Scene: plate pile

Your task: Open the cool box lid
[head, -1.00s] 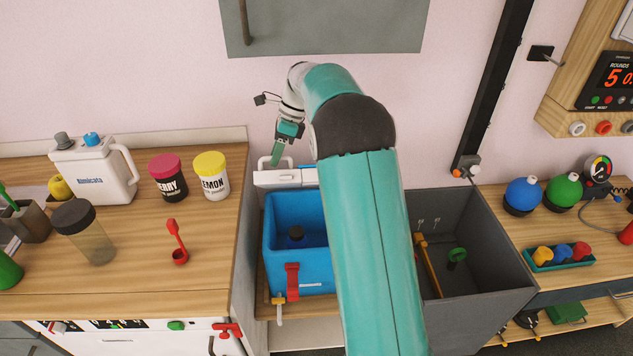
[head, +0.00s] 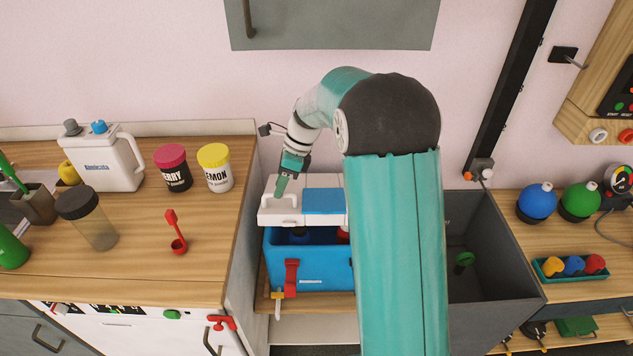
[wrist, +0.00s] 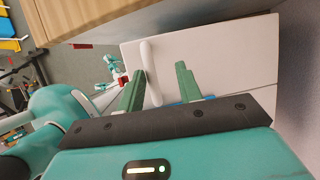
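The cool box (head: 318,276) is blue, with a red latch (head: 291,278) on its front. Its white lid (head: 310,218), with a blue panel on top, stands partly raised and tilted over the box. A strip of the inside shows below the lid's front edge. My gripper (head: 283,187) is at the white handle (head: 292,203) on the lid's left part. In the wrist view, the fingers of my gripper (wrist: 160,85) are apart, with the handle (wrist: 151,72) between them, close to the left finger. A gap remains on the right. My arm hides the box's right side.
A wooden counter (head: 130,240) on the left carries a white jug (head: 103,160), two powder tubs and a red scoop (head: 176,235). A grey open bin (head: 490,255) stands right of the box. A grey cabinet (head: 330,25) hangs above.

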